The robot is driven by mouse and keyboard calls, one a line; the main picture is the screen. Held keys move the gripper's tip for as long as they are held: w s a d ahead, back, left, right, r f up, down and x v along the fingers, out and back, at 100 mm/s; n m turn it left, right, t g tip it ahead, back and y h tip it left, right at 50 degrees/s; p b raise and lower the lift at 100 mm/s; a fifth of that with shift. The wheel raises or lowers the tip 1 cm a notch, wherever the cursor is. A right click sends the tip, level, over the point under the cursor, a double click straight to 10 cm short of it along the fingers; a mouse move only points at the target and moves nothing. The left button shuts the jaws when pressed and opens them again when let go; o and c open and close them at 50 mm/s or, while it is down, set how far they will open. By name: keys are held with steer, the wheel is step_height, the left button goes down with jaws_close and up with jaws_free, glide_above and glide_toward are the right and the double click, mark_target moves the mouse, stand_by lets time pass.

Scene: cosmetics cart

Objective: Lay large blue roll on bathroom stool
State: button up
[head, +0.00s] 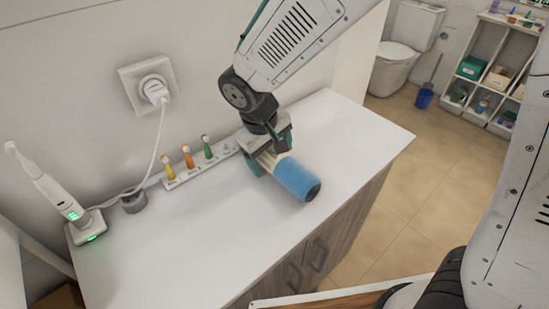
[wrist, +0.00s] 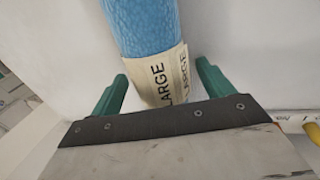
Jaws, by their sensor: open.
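The large blue roll (head: 297,178) lies on its side on the white cabinet top (head: 335,130). It has a dark end and a cream band at the other end. In the wrist view the blue roll (wrist: 142,25) shows the word LARGE on its cream band. My gripper (head: 265,160) is at the banded end. Its green fingers (wrist: 160,88) stand apart on either side of the band, with a gap visible on both sides. The bathroom stool cannot be clearly made out in either view.
A strip of coloured brush heads (head: 187,158) runs along the wall, left of my gripper. An electric toothbrush (head: 55,190) stands on its charger at far left. A cable hangs from the wall socket (head: 152,85). The front cabinet top is clear. Beyond are a toilet (head: 400,50) and shelf (head: 488,70).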

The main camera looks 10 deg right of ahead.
steer(key=c, duration=1.4)
steer(key=shift+o, duration=0.2)
steer(key=shift+r, duration=0.1)
